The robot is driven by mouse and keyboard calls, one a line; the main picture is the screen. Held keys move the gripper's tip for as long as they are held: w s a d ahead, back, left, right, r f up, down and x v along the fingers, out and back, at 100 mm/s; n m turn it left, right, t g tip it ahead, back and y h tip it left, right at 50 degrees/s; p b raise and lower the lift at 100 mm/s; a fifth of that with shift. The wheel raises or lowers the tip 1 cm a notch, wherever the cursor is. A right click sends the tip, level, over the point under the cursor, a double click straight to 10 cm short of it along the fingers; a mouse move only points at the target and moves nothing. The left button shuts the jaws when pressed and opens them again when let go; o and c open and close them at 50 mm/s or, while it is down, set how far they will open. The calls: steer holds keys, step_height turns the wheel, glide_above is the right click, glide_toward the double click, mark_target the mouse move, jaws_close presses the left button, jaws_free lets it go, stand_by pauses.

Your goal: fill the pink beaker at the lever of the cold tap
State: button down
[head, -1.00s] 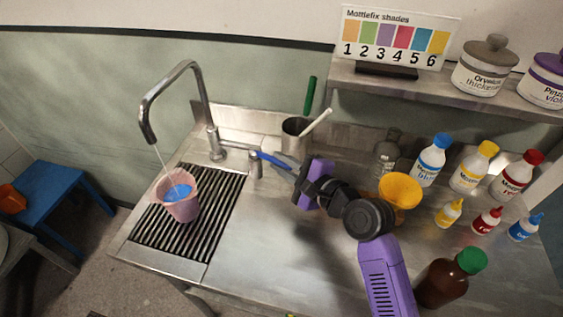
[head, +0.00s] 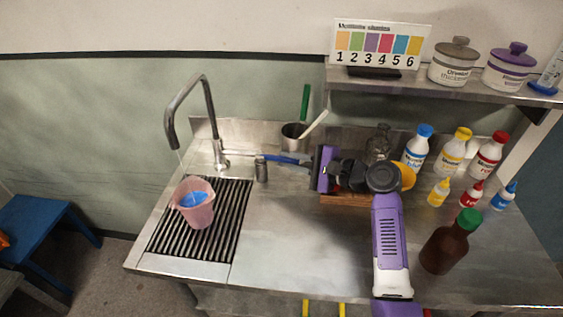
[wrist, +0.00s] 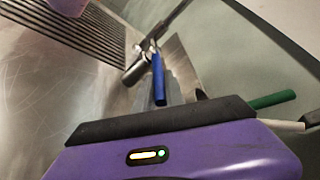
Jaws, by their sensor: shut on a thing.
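The pink beaker (head: 200,217) stands upright on the slatted drain under the tap spout (head: 207,112). Blue liquid shows inside it, and a short thin bit of water shows below the spout's mouth. The cold tap's blue lever (head: 284,159) points right from the tap base toward my gripper (head: 304,162). My gripper is shut on the lever's end. In the wrist view the blue lever (wrist: 158,79) runs toward my gripper's palm, and a pink edge of the beaker (wrist: 66,4) shows at top left. The fingertips are largely hidden.
A steel cup (head: 294,137) with a green-handled tool and a white stick stands behind the lever. A brown bottle (head: 441,248) stands front right. Several dye bottles line the back right, under a shelf (head: 450,90).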

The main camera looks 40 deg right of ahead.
steer(key=shift+f, duration=0.15)
steer(key=c, duration=1.4)
jaws_free()
steer(key=shift+s, duration=0.1)
steer(key=shift+b+v, duration=0.3)
steer(key=shift+v, duration=3.6)
